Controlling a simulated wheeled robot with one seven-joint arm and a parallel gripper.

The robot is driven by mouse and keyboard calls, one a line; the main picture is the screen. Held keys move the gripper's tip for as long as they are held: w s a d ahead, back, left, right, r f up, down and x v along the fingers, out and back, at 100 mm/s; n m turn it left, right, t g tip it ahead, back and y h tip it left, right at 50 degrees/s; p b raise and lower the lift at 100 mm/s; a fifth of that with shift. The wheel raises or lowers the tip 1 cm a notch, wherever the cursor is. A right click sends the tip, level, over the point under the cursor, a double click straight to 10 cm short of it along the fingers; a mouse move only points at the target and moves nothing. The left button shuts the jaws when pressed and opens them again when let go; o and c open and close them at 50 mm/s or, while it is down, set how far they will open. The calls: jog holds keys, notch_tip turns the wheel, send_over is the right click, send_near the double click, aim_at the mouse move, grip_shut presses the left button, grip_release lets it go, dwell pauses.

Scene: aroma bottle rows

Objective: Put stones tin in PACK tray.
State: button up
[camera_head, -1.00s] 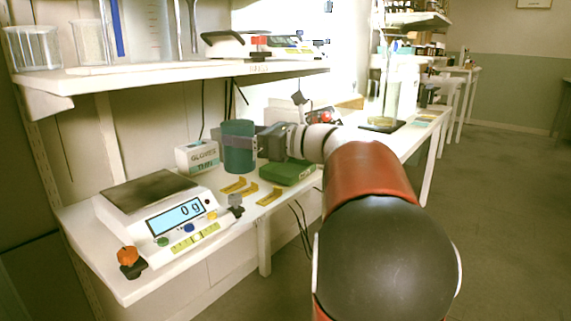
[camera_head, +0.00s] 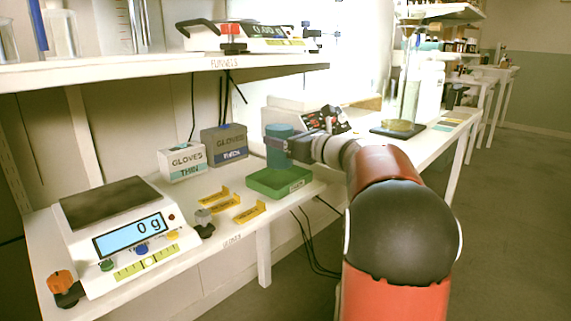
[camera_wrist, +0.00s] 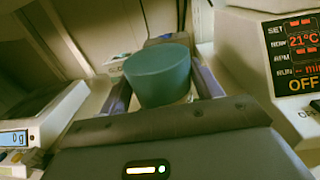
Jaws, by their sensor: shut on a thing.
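The stones tin, a teal cylinder (camera_head: 279,156), is upright in the head view, over the green tray (camera_head: 281,187), which I take for the PACK tray. The tin's base looks close to the tray's back rim; I cannot tell whether they touch. My gripper (camera_head: 284,146) is shut around the tin's sides from the right. In the wrist view the tin (camera_wrist: 158,78) sits between both fingers, its lid facing the camera. The tray is hidden there, and its label is too small to read.
A scale (camera_head: 130,235) reading 0 g stands at front left. Yellow brackets (camera_head: 222,202) lie left of the tray. A device with a display (camera_wrist: 295,50) stands to the right in the wrist view.

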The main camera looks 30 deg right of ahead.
aim_at(284, 156)
jog(key=shift+f+b, duration=0.45)
jog(key=shift+f, duration=1.8)
jog(key=shift+f, duration=0.2)
jog(key=o, duration=1.7)
jog(key=shift+f, duration=0.1)
